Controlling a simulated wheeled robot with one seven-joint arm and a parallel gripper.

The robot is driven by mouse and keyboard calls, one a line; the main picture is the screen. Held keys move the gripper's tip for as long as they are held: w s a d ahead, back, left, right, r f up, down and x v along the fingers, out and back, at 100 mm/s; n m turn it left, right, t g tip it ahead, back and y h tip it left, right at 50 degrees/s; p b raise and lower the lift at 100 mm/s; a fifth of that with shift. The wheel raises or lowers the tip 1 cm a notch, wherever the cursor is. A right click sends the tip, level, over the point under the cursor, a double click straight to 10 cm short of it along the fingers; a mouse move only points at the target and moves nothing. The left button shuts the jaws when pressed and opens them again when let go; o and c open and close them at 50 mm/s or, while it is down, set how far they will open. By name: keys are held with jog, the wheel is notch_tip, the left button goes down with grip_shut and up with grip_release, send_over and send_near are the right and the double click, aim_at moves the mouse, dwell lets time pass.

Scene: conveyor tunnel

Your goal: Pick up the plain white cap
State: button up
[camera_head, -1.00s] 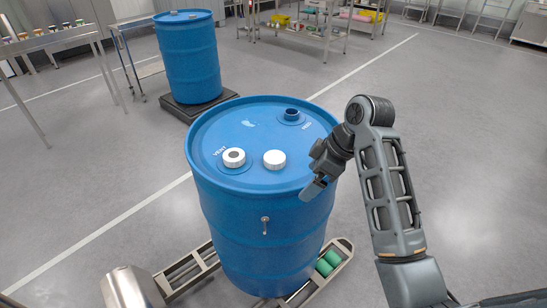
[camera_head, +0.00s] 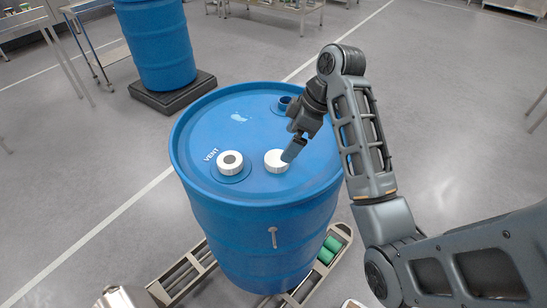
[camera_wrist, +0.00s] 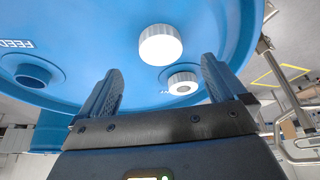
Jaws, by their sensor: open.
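The plain white cap (camera_head: 275,161) lies on the blue drum's top (camera_head: 232,187), toward its near side. My gripper (camera_head: 291,150) is above and just right of the cap in the head view, its fingertip covering the cap's right edge. In the wrist view the plain cap (camera_wrist: 160,45) lies ahead of the two spread fingers (camera_wrist: 160,88), with nothing between them. Whether a fingertip touches the cap cannot be told. A second white cap with a grey centre (camera_head: 230,163) sits left of it by the word VENT; it also shows in the wrist view (camera_wrist: 182,84).
An open round port (camera_head: 284,104) stands up at the drum's back right; FEED is lettered beside it in the wrist view. A raised rim circles the drum top. A second blue drum (camera_head: 157,45) stands on a dark pallet (camera_head: 173,95) behind.

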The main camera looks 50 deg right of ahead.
aim_at(278, 158)
jog(key=shift+b+x, duration=1.15)
jog(key=shift+x, duration=0.25)
jog(key=shift+b+x, duration=0.55)
jog(key=shift+x, duration=1.55)
jog(key=c, duration=1.1)
jog(key=shift+r, duration=0.15)
